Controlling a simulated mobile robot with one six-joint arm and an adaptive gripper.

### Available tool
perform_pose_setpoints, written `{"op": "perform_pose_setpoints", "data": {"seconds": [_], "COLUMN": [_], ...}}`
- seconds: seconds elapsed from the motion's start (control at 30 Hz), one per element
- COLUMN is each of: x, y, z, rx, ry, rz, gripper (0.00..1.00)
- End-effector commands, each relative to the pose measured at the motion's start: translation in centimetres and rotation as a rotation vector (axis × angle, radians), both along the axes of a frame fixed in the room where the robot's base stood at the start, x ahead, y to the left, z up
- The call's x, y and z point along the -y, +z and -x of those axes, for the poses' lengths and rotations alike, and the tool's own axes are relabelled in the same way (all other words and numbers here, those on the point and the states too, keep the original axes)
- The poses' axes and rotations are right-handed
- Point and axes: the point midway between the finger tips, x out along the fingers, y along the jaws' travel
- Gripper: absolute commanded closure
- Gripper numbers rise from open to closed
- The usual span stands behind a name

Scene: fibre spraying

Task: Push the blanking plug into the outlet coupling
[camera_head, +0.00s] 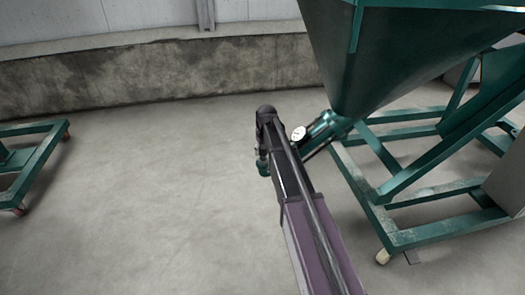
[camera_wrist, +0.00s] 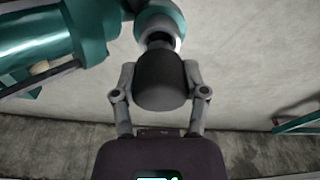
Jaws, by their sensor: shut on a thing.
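In the wrist view my gripper (camera_wrist: 160,76) has its two grey fingers closed on the sides of the blanking plug (camera_wrist: 161,82), a dark rounded body. The outlet coupling (camera_wrist: 163,20), teal with a pale grey ring, is at the top of the view, just beyond the plug. A narrower dark part lies between the plug's body and the ring. The plug looks roughly in line with the coupling; I cannot tell how far it sits inside.
A teal pipe (camera_wrist: 45,35) fills the upper left of the wrist view. In the head view a green hopper (camera_head: 395,50) stands on a wheeled frame (camera_head: 400,240), with a round gauge (camera_head: 298,133) on its outlet pipe. Another frame (camera_head: 38,165) is far left. The floor between is clear.

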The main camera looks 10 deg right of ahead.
Motion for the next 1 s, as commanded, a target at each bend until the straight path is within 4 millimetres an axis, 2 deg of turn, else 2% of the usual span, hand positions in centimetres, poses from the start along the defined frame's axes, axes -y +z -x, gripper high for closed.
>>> {"op": "perform_pose_setpoints", "data": {"seconds": [1.0], "x": [0.0], "y": [-1.9], "z": [0.0], "rx": [0.0], "ry": [0.0], "rz": [0.0], "gripper": [0.94]}}
